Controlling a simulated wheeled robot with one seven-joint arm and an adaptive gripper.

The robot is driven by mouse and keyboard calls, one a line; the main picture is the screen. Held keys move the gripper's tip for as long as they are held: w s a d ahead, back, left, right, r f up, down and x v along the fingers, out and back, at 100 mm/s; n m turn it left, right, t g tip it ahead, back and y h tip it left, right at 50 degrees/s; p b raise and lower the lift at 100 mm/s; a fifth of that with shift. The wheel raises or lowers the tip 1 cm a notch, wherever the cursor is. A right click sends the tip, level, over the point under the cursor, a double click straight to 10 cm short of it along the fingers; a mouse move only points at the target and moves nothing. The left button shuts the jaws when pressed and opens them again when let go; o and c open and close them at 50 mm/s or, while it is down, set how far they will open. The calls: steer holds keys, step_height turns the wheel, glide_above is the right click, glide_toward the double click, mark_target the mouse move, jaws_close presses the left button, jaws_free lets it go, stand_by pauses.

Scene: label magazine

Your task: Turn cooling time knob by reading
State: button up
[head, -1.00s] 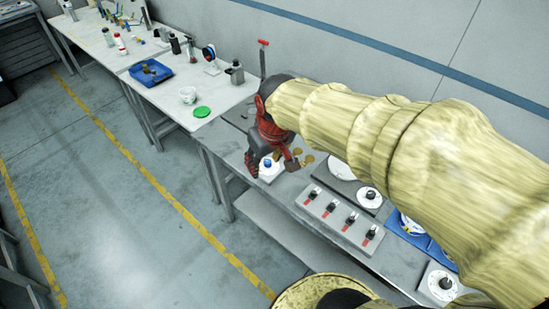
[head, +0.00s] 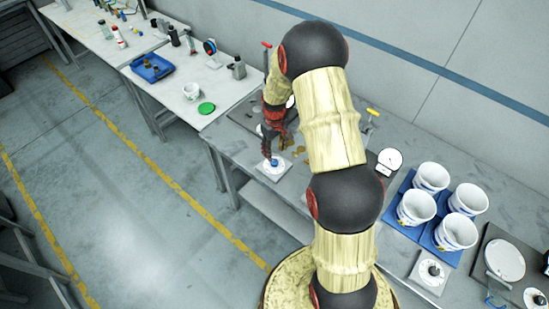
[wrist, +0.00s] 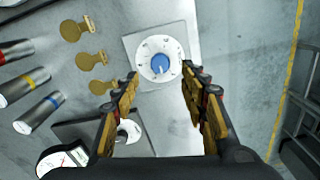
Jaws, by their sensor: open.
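A blue knob (wrist: 161,64) with a white pointer mark sits at the middle of a round white dial (wrist: 147,46) on a light square plate (wrist: 180,27). The dial's markings are too small to read. In the head view the blue knob (head: 274,162) is near the table's front edge. My gripper (wrist: 162,82) is open, with one finger on each side below the dial in the wrist view. Nothing is between the fingers. In the head view my gripper (head: 272,135) hangs just above and behind the knob. I cannot tell which control is the cooling time knob.
A gauge (wrist: 63,161) is at the wrist view's lower left, with gold tags (wrist: 90,60) and banded cylinders (wrist: 40,113) nearby. White cups (head: 416,207) stand on blue trays at the right, beside another dial (head: 433,271). A green lid (head: 207,108) is on the left table.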

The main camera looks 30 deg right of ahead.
mark_target(275, 161)
step_height(275, 161, down, 8)
steer(key=shift+r+p, duration=0.2)
steer(key=shift+p, duration=0.1)
steer(key=c, duration=1.1)
jaws_close()
